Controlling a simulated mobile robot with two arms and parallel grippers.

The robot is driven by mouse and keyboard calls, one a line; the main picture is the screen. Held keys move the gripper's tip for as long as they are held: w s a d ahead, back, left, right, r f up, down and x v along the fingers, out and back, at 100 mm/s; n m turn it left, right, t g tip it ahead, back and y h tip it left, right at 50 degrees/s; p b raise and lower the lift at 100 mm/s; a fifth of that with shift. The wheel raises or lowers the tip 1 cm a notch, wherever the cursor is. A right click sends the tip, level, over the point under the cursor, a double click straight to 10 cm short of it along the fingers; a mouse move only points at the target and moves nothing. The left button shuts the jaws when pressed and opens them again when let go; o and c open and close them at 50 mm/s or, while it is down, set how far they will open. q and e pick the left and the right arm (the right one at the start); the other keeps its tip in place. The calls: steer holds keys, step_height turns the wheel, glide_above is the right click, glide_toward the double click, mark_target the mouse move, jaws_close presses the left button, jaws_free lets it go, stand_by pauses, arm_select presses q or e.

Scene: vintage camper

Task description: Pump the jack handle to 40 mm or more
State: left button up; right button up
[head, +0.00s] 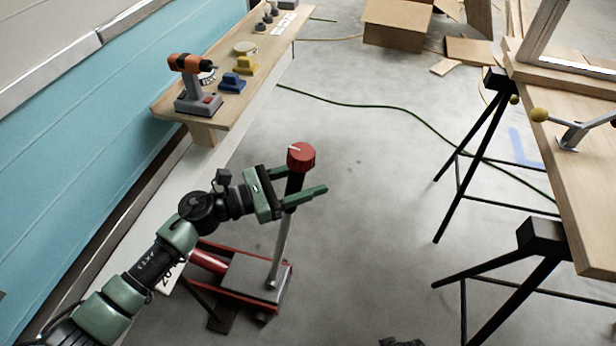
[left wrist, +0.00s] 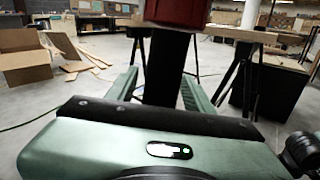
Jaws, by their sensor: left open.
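The jack (head: 255,277) is a red and grey floor jack on the concrete, below my left arm. Its handle (head: 282,244) is a grey bar rising nearly upright, with a black upper part and a red knob (head: 301,157) on top. My left gripper (head: 301,182) is open, with its green fingers on either side of the black part, just under the knob. In the left wrist view the black part (left wrist: 164,72) stands between the spread fingers, and the red knob (left wrist: 178,12) is cut by the top edge. Contact cannot be told.
A wooden shelf (head: 262,75) along the blue camper wall holds an orange drill (head: 190,64) and small blue and yellow items. A workbench (head: 575,175) on black trestles stands at right.

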arm_select(q)
jaws_close()
stand_by(1.4)
